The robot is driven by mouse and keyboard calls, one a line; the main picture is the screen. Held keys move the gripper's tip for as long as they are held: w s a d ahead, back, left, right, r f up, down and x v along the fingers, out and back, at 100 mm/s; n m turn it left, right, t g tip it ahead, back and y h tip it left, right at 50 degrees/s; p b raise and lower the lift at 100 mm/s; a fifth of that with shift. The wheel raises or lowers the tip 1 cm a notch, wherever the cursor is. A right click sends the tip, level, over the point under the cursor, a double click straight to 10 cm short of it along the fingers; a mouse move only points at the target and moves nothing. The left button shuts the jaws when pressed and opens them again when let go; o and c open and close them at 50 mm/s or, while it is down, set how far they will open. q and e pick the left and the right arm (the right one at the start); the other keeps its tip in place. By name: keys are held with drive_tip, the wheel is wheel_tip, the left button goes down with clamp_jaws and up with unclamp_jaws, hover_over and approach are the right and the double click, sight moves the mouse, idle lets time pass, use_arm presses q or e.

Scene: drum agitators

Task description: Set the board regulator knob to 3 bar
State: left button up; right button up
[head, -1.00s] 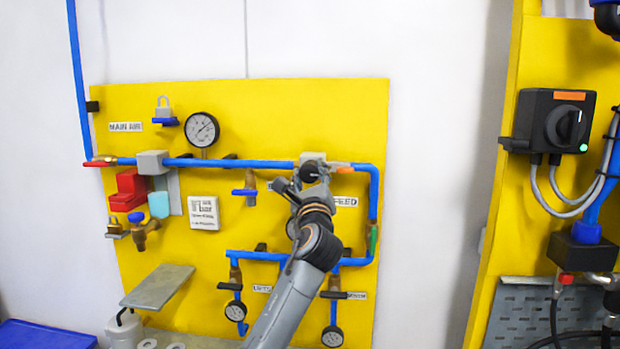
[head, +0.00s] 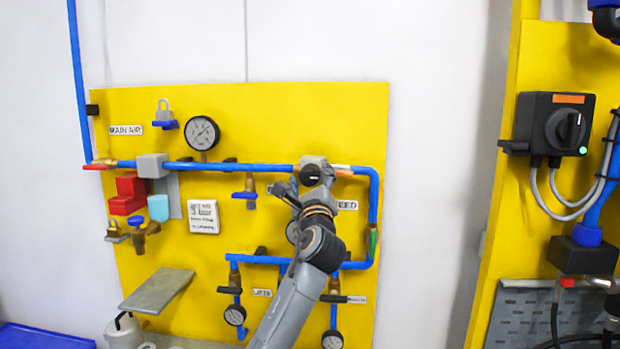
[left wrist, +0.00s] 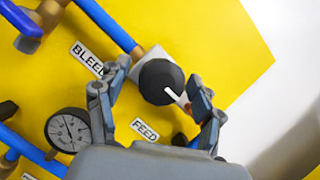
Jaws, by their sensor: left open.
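The regulator knob (head: 311,174) is a round black knob on a grey block on the upper blue pipe of the yellow board. A white card (head: 203,216) on the board carries a bar figure that looks like 3. My right gripper is out of view.
A gauge (left wrist: 68,130) sits beside the FEED label (left wrist: 145,129) in the left wrist view. Another gauge (head: 202,132), valves and a tilted grey shelf (head: 157,291) project from the board. A black switch box (head: 553,123) is on the right panel.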

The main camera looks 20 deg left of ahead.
use_arm(q)
drive_tip(key=v, duration=1.2)
drive_tip(key=shift+f, duration=0.2)
